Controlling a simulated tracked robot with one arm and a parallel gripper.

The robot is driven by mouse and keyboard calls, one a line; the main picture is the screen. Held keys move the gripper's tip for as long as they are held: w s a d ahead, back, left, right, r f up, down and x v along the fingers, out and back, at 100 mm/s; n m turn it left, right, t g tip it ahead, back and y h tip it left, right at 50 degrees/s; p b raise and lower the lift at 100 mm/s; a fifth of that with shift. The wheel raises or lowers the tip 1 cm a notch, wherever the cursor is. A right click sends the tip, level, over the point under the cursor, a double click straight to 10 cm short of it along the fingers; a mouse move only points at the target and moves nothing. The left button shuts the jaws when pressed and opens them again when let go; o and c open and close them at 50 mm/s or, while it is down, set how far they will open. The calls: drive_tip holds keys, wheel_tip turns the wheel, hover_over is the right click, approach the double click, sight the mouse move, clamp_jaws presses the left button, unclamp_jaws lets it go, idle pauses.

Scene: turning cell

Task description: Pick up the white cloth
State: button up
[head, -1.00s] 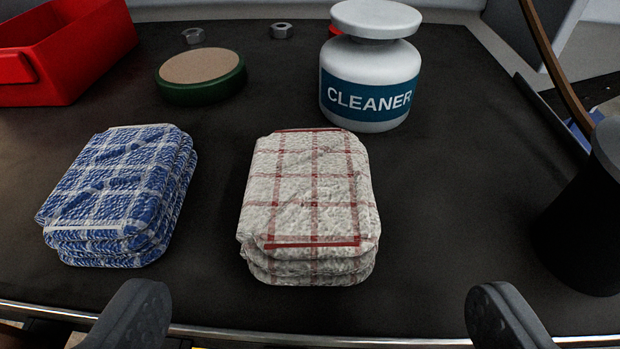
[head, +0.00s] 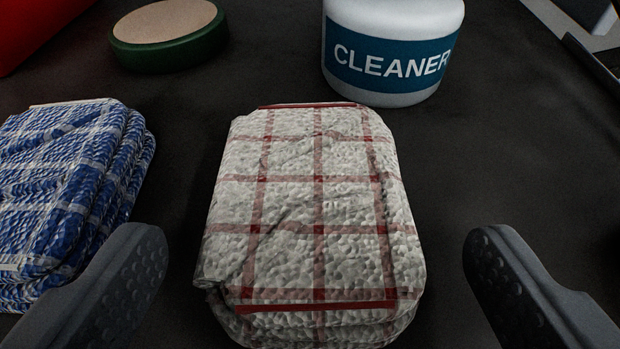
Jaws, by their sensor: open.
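The white cloth (head: 315,215) is a folded stack with a red check pattern. It lies on the dark tabletop in the middle of the head view. My gripper (head: 315,270) is open, with one finger to the left of the white cloth and one to the right. Dark tabletop shows between the right finger and the cloth, and a gap also shows on the left. Neither finger appears to touch the white cloth. The cloth's near lower edge is close to the bottom of the picture.
A blue checked folded cloth (head: 65,185) lies to the left, partly behind my left finger. A white cleaner container (head: 392,50) stands behind the white cloth. A green-rimmed round pad (head: 168,35) and part of a red bin (head: 35,25) are at the back left.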

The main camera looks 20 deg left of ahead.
sight(311, 240)
drive_tip(key=shift+w+a+f, duration=0.15)
drive_tip(key=shift+w+a, duration=0.2)
drive_tip(key=shift+w, duration=0.1)
drive_tip(key=shift+w+a+f+p, duration=0.25)
drive_tip(key=shift+w+p, duration=0.1)
drive_tip(key=shift+p, duration=0.1)
drive_tip(key=shift+w+d+f, duration=0.1)
drive_tip(key=shift+w, duration=0.3)
drive_tip(key=c, duration=1.1)
drive_tip(key=shift+c, duration=0.2)
